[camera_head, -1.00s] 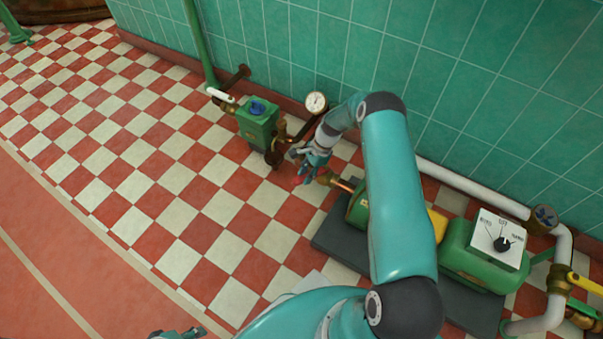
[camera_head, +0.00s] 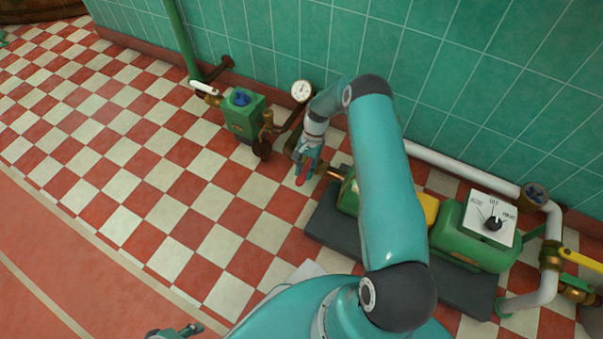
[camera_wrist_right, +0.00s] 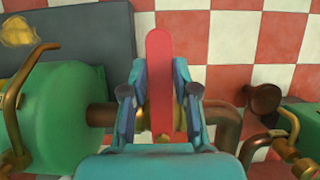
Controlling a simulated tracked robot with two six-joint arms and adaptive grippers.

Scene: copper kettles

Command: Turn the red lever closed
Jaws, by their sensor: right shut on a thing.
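The red lever (camera_wrist_right: 159,75) stands upright in the right wrist view, between the two fingers of my right gripper (camera_wrist_right: 157,100). It is mounted at a brass fitting on the brown copper pipe (camera_wrist_right: 225,125). In the head view my right gripper (camera_head: 307,162) reaches down to the pipe beside the green pump, and the red lever (camera_head: 301,177) sticks out below its fingers. My right gripper is shut on the lever. Part of my left gripper (camera_head: 178,331) shows at the bottom edge, away from the lever; its fingers are too cut off to judge.
A green box with a blue knob (camera_head: 242,99) and a pressure gauge (camera_head: 301,91) stand left of and behind the lever. The green pump (camera_head: 470,237) with a dial box (camera_head: 492,217) is to the right. A yellow lever (camera_head: 580,258) is far right. Open checkered floor lies left.

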